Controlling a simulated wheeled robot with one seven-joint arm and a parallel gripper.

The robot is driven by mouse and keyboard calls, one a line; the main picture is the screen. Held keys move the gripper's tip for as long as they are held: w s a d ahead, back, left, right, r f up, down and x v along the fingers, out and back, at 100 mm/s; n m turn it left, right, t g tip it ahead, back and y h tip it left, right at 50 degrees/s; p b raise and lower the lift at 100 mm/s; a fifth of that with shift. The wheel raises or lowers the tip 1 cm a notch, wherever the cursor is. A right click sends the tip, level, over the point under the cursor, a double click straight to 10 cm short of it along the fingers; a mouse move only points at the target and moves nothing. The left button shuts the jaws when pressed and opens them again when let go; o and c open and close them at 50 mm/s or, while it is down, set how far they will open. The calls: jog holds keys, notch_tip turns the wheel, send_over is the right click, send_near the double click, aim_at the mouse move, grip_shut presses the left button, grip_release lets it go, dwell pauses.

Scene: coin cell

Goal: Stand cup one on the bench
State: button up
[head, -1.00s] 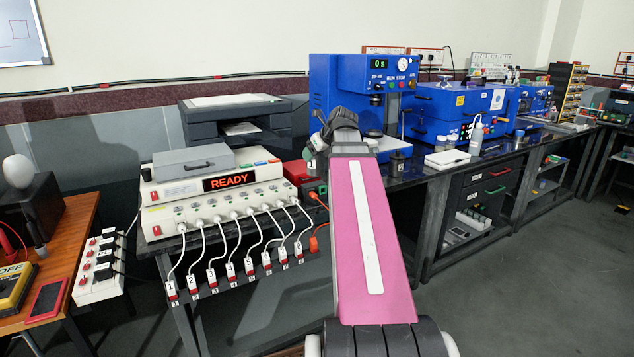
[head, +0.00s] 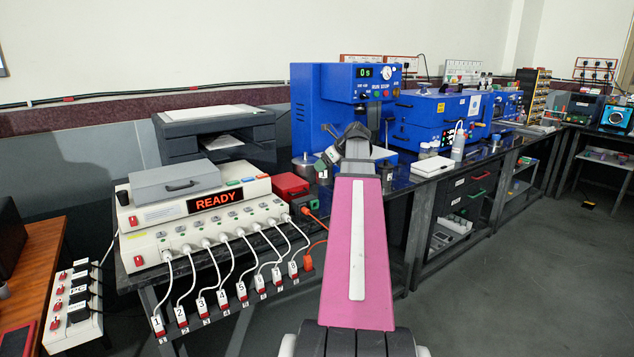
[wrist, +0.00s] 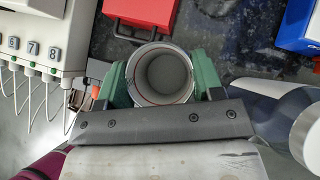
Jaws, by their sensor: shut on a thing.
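My gripper (wrist: 164,88) is shut on a round metal cup, cup one (wrist: 165,76). Its green fingers press on the cup's left and right sides. Seen from above in the wrist view, the cup's mouth is open and its grey inside looks empty. In the head view the cup (head: 322,171) is small, roughly upright, with a "1" label, beside my gripper (head: 330,157). The dark speckled bench (wrist: 240,32) lies beneath. I cannot tell whether the cup's base touches the bench; my gripper hides it in the wrist view.
A red case (head: 291,187) and the white READY unit (head: 198,226) with several numbered cables stand left of the cup. The blue press (head: 318,95) stands behind it. Another metal container (head: 388,172) is to the right. Bare bench shows between the red case and blue machine in the wrist view.

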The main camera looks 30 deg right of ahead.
jog(key=shift+w+d+f, duration=0.1)
jog(key=shift+w+f, duration=1)
jog(key=shift+f, duration=0.25)
jog(key=shift+w+d+f, duration=0.1)
jog(key=shift+w+f, duration=1)
jog(key=shift+f, duration=0.2)
jog(key=shift+w+d+f, duration=0.1)
jog(key=shift+w+f, duration=1)
jog(key=shift+f, duration=0.25)
jog(key=shift+f, duration=0.1)
jog(key=o, duration=1.1)
jog(key=v, duration=1.2)
